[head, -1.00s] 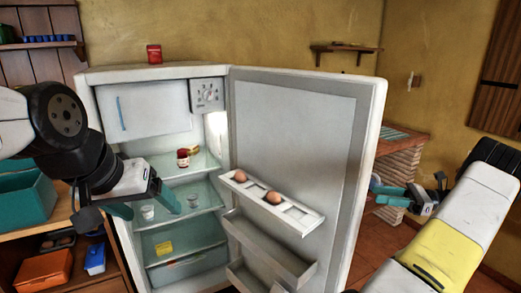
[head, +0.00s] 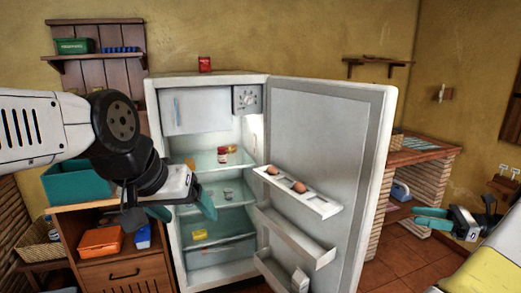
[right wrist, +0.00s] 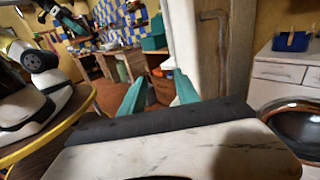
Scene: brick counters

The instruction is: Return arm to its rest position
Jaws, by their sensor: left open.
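My left arm comes in from the left in the head view, and its gripper (head: 187,210) is open and empty in front of the open fridge's lower shelves. My right gripper (head: 418,217) is at the right edge, to the right of the fridge door (head: 320,130). The right wrist view shows its two teal fingers (right wrist: 160,90) spread apart with nothing held between them. The fridge (head: 200,80) stands open. Inside are a red-labelled jar (head: 222,155) and a small glass. Eggs (head: 298,187) sit in the door rack.
A wooden cabinet (head: 125,275) with a teal bin (head: 80,182), an orange box (head: 101,242) and a blue box stands left of the fridge. A brick counter (head: 425,150) is behind the door at right. Tiled floor shows between door and right gripper.

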